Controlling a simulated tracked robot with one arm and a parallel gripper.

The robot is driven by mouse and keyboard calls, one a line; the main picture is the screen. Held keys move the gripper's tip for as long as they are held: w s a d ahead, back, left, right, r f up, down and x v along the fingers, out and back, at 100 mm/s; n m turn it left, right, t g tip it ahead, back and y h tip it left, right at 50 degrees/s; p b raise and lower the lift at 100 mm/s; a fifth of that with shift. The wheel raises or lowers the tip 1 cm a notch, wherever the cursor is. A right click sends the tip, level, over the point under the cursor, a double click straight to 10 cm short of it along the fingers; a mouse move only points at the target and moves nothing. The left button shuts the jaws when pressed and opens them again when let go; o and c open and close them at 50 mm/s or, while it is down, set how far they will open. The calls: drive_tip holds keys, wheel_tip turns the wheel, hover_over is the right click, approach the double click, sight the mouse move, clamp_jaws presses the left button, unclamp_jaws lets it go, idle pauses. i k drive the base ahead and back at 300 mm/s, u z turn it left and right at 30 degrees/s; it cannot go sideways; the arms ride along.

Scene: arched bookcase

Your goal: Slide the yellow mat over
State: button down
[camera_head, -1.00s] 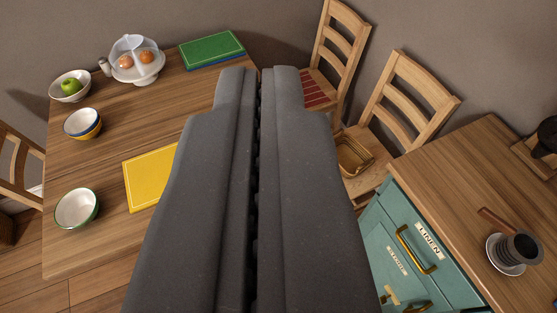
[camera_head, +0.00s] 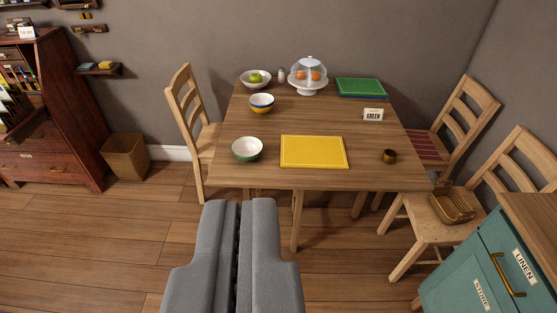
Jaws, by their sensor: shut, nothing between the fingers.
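The yellow mat (camera_head: 314,152) lies flat on the wooden table (camera_head: 345,113), near its front edge. It is rectangular, and its whole top shows. My gripper (camera_head: 239,205) is shut and empty. It is in front of the table, below and left of the mat in the picture, and apart from it.
A green-rimmed bowl (camera_head: 247,149) stands just left of the mat, and a small dark brass cup (camera_head: 389,156) to its right. A "GREEN" card (camera_head: 373,115) stands before a green mat (camera_head: 360,87). Stacked bowls (camera_head: 261,103), a fruit bowl (camera_head: 255,79) and a domed stand (camera_head: 308,77) are farther back.

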sight(297, 151)
drive_tip(key=i, duration=0.65)
drive_tip(key=z, duration=0.4)
drive_tip(key=i, duration=1.35)
drive_tip(key=z, duration=0.7)
drive_tip(key=i, duration=0.45)
drive_tip(key=z, duration=0.15)
